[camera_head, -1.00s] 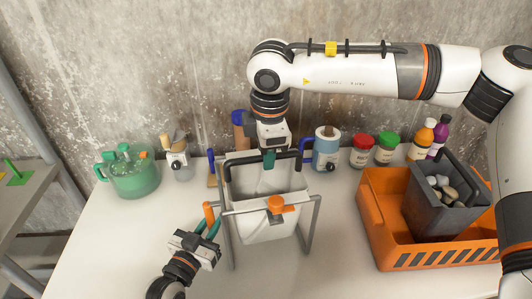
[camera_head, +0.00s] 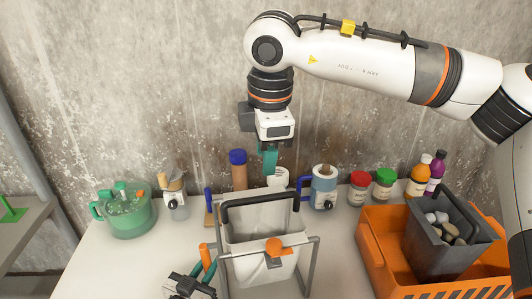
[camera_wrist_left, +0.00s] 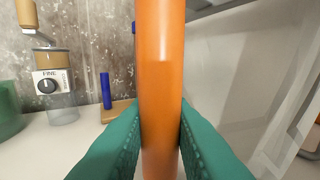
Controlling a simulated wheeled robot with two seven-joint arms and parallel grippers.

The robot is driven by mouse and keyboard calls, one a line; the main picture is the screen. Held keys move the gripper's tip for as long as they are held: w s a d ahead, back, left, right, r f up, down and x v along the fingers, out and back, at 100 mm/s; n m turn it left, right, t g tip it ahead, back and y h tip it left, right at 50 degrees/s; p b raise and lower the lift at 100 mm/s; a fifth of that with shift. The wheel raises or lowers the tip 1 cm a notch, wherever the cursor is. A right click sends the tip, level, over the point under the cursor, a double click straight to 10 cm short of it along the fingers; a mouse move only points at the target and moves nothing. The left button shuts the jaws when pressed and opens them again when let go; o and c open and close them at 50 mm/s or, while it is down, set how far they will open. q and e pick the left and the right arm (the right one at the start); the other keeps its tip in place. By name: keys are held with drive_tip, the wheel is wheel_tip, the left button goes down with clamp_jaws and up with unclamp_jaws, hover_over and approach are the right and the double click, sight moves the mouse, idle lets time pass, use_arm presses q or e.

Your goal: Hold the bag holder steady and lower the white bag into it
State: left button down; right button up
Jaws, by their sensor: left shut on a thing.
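The white bag (camera_head: 246,266) sits inside the grey frame of the bag holder (camera_head: 313,264), with its black handle standing up at the top. An orange knob (camera_head: 275,247) is on the holder's front. My left gripper (camera_wrist_left: 160,140) is shut on the holder's upright orange handle (camera_wrist_left: 161,70), at the holder's left side; in the head view it is partly cut off by the lower edge. My right gripper (camera_head: 268,170) is above and behind the bag, apart from the black handle and empty; its fingers overlap in this view, so their opening does not show.
On the left stand a green pot (camera_head: 128,214) and a grinder (camera_head: 174,197). An orange crate (camera_head: 384,240) with a dark bin (camera_head: 445,258) is at right.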

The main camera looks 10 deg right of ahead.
use_arm(q)
drive_tip(key=c, duration=1.2)
unclamp_jaws()
drive_tip(key=shift+s, duration=0.1)
